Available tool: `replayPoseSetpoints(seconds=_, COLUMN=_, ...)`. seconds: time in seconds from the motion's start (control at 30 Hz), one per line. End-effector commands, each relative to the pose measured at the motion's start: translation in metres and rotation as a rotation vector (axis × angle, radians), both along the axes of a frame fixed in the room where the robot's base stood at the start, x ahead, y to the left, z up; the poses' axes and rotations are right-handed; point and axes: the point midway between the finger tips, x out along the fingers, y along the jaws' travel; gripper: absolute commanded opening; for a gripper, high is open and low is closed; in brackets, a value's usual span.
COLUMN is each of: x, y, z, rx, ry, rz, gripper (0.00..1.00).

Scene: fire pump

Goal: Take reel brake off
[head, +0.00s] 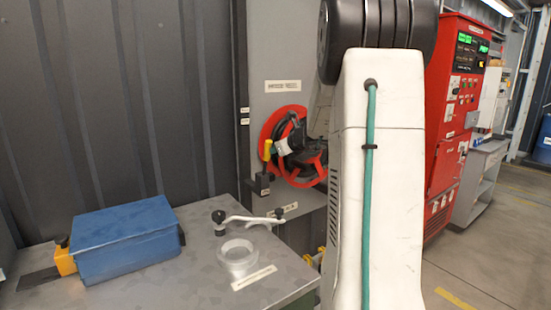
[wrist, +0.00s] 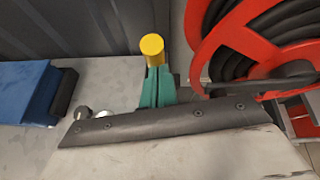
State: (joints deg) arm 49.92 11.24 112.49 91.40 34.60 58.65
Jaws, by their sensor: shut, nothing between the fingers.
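The red hose reel (head: 276,122) stands against the grey panel in the head view. It also shows large at the right of the wrist view (wrist: 203,35), with black hose wound on it. The reel brake's yellow handle (head: 267,150) stands upright at the reel's left side, above a small black base (head: 262,184). In the wrist view the yellow handle (wrist: 152,46) is just beyond my gripper (wrist: 157,72). Its teal fingers are shut together with nothing between them. The fingers overlap the handle's lower part, so I cannot tell whether they touch it.
A blue box (head: 125,240) lies on the grey bench (head: 205,285) at left. A pale lever with black knobs (head: 250,218) and a metal ring (head: 237,257) are near the bench's right side. A red control cabinet (head: 455,110) stands at right, with clear floor before it.

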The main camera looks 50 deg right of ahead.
Motion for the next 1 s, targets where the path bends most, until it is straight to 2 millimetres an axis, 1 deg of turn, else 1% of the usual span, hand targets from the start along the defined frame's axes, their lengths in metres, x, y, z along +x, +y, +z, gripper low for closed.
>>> replayPoseSetpoints(seconds=0.03, x=0.005, y=0.000, z=0.004, rx=-0.002, ry=-0.005, rz=0.003, gripper=0.00)
replayPoseSetpoints(seconds=0.2, x=0.015, y=0.001, z=0.010, rx=-0.004, ry=-0.008, rz=0.007, gripper=0.00)
replayPoseSetpoints(seconds=0.4, x=0.022, y=0.005, z=0.012, rx=-0.001, ry=-0.012, rz=0.014, gripper=0.00)
replayPoseSetpoints(seconds=0.87, x=0.025, y=0.012, z=0.013, rx=0.002, ry=-0.014, rz=0.024, gripper=0.00)
replayPoseSetpoints(seconds=1.0, x=0.018, y=0.013, z=0.010, rx=0.002, ry=-0.012, rz=0.023, gripper=0.00)
